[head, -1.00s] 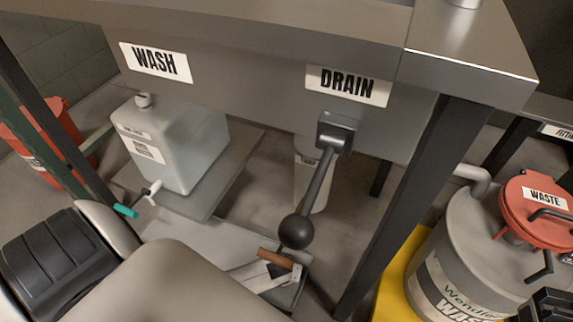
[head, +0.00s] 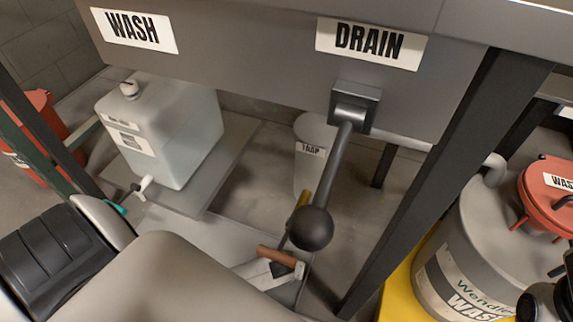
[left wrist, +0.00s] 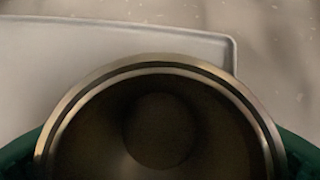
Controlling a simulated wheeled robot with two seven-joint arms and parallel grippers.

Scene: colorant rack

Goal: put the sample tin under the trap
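The sample tin (left wrist: 160,66) shows from above in the left wrist view as a large round metal rim with a dark, hollow inside. My left gripper (left wrist: 160,152) appears shut around it, with green parts against both sides of the rim. In the head view my left forearm hides the tin and the gripper. A yellow piece beside the trap is partly hidden by the knob.
A pale tray (left wrist: 60,50) lies beyond the tin. A wash container (head: 165,125) stands left. A dark post (head: 440,185) and a waste drum (head: 465,235) stand right. Bare floor shows around the trap.

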